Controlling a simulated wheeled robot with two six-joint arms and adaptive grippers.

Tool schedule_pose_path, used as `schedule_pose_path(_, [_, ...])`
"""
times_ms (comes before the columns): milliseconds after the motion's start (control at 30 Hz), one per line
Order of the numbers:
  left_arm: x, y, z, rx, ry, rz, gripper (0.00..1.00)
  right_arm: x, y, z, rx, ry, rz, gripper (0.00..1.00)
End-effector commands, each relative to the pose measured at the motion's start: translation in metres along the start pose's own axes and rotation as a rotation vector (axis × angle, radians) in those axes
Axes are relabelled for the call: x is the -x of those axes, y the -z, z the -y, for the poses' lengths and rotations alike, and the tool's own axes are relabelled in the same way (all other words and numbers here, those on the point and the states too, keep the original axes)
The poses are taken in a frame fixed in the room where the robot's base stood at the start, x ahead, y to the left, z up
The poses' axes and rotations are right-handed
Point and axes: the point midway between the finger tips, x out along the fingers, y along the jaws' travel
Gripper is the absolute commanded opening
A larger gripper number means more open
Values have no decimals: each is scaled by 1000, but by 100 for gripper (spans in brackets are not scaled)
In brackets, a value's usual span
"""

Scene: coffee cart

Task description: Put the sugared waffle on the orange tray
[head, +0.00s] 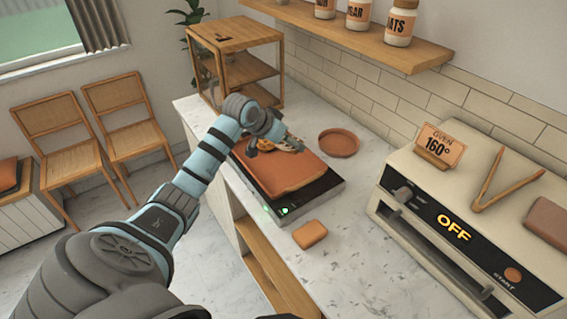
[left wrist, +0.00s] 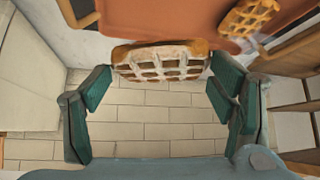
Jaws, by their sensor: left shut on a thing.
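The orange tray (head: 283,178) lies on a black flat device with green lights on the counter. The sugared waffle (left wrist: 165,62), dusted white, is held between the fingertips of my left gripper (left wrist: 160,85). In the head view the left gripper (head: 285,141) is over the far part of the tray, and the sugared waffle (head: 289,148) is partly hidden by it. I cannot tell whether the waffle touches the tray. A plain golden waffle (left wrist: 252,17) lies on the tray; it also shows beside the gripper in the head view (head: 264,145). My right gripper is not in view.
A round terracotta dish (head: 339,143) sits right of the tray. A small orange block (head: 310,235) lies in front of it. A wooden rack (head: 241,68) stands behind. The oven (head: 440,225) with tongs (head: 492,184) on top is at right. Counter between them is clear.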

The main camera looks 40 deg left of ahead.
Motion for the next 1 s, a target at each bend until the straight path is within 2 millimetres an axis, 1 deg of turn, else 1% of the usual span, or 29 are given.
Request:
schedule_pose_path(33, [-13,-13,0,0,0,5,49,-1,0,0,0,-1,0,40])
schedule_pose_path(100, [-27,-25,0,1,-1,2,49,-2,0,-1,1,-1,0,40])
schedule_pose_path(267, [-46,-40,0,0,-1,1,49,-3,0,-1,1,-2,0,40])
schedule_pose_path(400, [-67,-59,0,-1,-1,2,49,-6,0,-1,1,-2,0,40])
schedule_pose_path(500, [-74,-64,0,-2,0,-1,49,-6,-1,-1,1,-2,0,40])
schedule_pose_path(633, [-73,-64,0,-2,-1,0,49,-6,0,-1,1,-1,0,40])
schedule_pose_path(667, [-73,-64,0,-2,-1,0,78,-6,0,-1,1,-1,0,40])
schedule_pose_path(700, [-73,-64,0,-2,-1,0,85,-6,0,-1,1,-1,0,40])
schedule_pose_path(767, [-73,-64,0,-2,-1,0,94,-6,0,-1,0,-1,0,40])
schedule_pose_path(800, [-73,-64,0,-2,-1,0,98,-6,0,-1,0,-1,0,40])
schedule_pose_path(1000, [-73,-63,0,-2,-1,-1,98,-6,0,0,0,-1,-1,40])
